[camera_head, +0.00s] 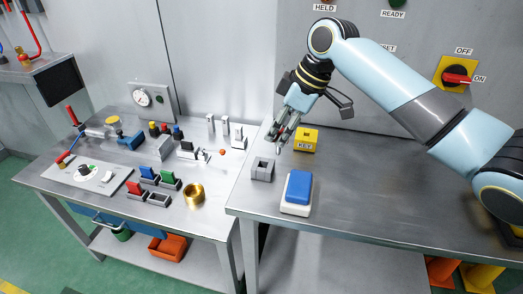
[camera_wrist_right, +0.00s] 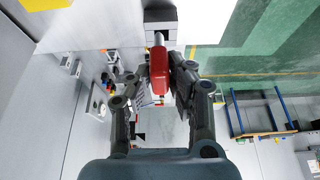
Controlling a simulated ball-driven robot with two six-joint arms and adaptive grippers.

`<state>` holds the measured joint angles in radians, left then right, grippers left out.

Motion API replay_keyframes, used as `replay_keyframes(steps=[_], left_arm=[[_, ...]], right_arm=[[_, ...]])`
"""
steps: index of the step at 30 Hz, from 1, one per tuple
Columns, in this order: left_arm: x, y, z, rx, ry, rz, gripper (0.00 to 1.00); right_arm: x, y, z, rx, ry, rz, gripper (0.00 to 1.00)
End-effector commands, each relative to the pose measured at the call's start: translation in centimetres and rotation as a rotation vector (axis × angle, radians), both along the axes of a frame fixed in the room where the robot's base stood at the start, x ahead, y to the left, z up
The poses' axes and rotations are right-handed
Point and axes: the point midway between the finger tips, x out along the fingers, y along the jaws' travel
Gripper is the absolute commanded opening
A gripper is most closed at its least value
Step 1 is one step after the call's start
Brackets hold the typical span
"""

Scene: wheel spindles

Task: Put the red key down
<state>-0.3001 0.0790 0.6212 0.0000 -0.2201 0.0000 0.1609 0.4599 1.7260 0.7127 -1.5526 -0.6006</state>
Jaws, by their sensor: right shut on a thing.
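My right gripper (camera_head: 281,143) hangs over the right-hand table, just left of the yellow block marked KEY (camera_head: 306,141). In the wrist view my right gripper (camera_wrist_right: 161,82) is shut on the red key (camera_wrist_right: 160,70), its fingers on both sides of the red grip. The key's grey shaft points away from the gripper, toward a grey block at the top of the picture. I cannot tell whether the shaft touches that block. My left gripper is not in view.
A grey slotted block (camera_head: 262,169) and a blue-topped white button box (camera_head: 297,192) stand near the right-hand table's left edge. The left-hand table holds coloured blocks, a brass ring (camera_head: 194,196) and a gauge (camera_head: 142,98). The right-hand table's middle (camera_head: 390,195) is clear.

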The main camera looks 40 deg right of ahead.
Motion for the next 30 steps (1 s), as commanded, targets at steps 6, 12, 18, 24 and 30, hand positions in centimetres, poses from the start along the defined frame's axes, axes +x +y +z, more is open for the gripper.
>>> replay_keyframes(steps=[6,12,18,24,30], left_arm=[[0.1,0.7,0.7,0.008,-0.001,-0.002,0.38],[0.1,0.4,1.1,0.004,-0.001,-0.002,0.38],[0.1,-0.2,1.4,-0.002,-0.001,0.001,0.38],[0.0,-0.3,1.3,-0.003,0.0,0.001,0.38],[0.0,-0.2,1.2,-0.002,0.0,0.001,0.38]], right_arm=[[2.3,2.5,-1.9,-0.001,-0.001,0.0,0.0],[2.4,2.8,-3.9,-0.003,0.005,0.0,0.0],[2.4,2.8,-6.2,-0.003,0.001,0.001,0.0],[2.4,2.7,-6.3,-0.003,0.0,0.001,0.0],[2.4,2.7,-6.6,-0.003,0.0,0.0,0.23]])
